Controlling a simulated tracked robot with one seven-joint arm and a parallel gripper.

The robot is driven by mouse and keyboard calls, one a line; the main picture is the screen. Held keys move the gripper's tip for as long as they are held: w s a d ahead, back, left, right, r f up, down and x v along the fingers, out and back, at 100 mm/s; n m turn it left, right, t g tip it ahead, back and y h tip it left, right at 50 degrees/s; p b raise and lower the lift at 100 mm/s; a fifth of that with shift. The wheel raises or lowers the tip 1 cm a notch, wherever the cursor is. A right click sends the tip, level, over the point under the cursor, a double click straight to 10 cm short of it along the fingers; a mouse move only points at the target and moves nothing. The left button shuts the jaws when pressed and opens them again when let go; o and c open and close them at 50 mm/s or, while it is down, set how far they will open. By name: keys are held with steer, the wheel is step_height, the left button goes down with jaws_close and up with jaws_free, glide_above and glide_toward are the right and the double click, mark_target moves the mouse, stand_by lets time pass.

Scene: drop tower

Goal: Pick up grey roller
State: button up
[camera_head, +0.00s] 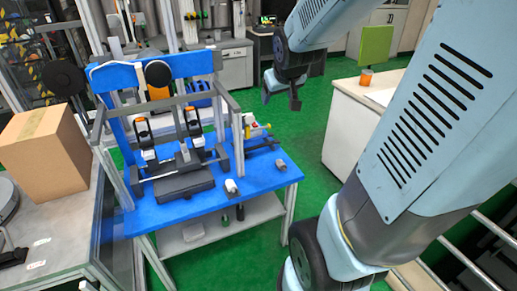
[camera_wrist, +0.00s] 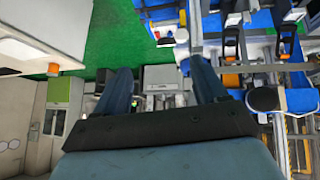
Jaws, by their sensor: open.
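A small grey roller (camera_head: 280,165) lies on the blue tabletop (camera_head: 258,180), near its right edge. A second, paler cylinder (camera_head: 231,187) with a dark end lies to its left, near the front edge. My gripper (camera_head: 281,98) is in the air, above and beyond the right side of the table, well apart from both. In the wrist view my gripper (camera_wrist: 163,88) shows two dark fingers spread apart with nothing between them. I cannot clearly make out the grey roller in the wrist view.
A dark frame fixture (camera_head: 184,182) with upright posts stands on the blue table. A cardboard box (camera_head: 45,150) is at the left. A white counter (camera_head: 345,125) with an orange cup (camera_head: 366,76) stands at the right. Green floor (camera_head: 308,125) lies clear between table and counter.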

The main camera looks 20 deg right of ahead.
steer(key=w+d+f+t, duration=0.1)
steer(key=w+d+f, duration=0.5)
steer(key=w+f, duration=0.25)
steer(key=n+t, duration=0.1)
steer(key=t, duration=0.1)
glide_above(283, 166)
steer(key=s+a, duration=0.3)
steer(key=s, duration=0.2)
step_height(283, 166, down, 12)
steer(key=s+d+f+t+y, duration=0.1)
steer(key=s+d+f+t, duration=0.15)
steer(key=f, duration=0.75)
steer(key=s+d+f+t+y, duration=0.1)
steer(key=s+f, duration=0.3)
steer(key=f, duration=0.6)
steer(key=x, duration=0.8)
steer(key=shift+w+a+f, duration=0.2)
steer(key=shift+a+f, duration=0.1)
steer(key=shift+f, duration=0.05)
steer(key=shift+d+x, duration=0.1)
steer(key=shift+x, duration=1.25)
steer(key=shift+d+x, duration=0.15)
steer(key=shift+x, duration=1.15)
steer(key=shift+c, duration=0.4)
steer(key=c, duration=1.1)
steer(key=shift+o, duration=0.2)
steer(key=shift+r, duration=0.1)
